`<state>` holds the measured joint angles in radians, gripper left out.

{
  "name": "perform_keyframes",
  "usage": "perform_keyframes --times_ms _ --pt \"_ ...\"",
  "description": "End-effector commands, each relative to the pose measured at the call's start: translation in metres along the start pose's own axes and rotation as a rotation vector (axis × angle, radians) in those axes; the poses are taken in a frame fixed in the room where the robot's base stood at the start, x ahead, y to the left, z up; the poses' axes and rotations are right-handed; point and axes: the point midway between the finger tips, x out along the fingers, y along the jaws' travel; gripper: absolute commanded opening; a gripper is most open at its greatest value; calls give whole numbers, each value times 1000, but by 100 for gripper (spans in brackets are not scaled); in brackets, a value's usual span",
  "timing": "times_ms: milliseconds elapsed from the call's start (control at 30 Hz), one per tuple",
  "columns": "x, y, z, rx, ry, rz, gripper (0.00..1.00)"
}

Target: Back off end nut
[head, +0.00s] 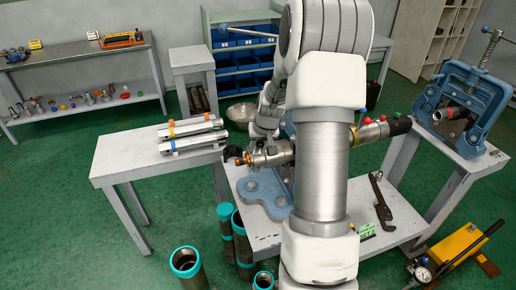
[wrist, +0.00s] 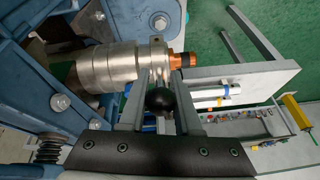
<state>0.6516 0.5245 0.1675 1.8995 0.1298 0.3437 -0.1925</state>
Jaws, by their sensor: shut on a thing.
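A steel cylindrical fitting (wrist: 108,68) lies across the upper left of the wrist view, set in blue vise ironwork. At its right end is a narrower steel end nut (wrist: 157,48), with an orange-copper threaded tip (wrist: 183,60) sticking out beyond it. The tip also shows in the head view (head: 241,161). My gripper (wrist: 160,78) is at the end nut, its two fingers on either side of it. A black ball (wrist: 160,98) sits between the fingers, nearer the palm. The exact contact is partly hidden. In the head view my arm covers much of the vise.
A grey bench (head: 125,158) with silver tubes (head: 190,134) stands at left. A pipe wrench (head: 380,200) lies right of my arm. Teal-ended pipes (head: 187,262) stand on the floor. A second blue vise (head: 470,100) is at right. Green floor is open at lower left.

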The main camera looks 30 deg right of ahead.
Motion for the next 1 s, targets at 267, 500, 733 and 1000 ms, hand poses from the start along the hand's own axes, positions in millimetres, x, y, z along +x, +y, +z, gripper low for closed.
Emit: perform_keyframes --times_ms 267,500,733,1000 --pt "-4 -3 -8 0 -62 11 0" --pt "-5 -6 -23 1 -199 39 0" --pt "-2 -8 -36 6 -348 70 0" --pt "4 -9 -45 11 -480 96 0"
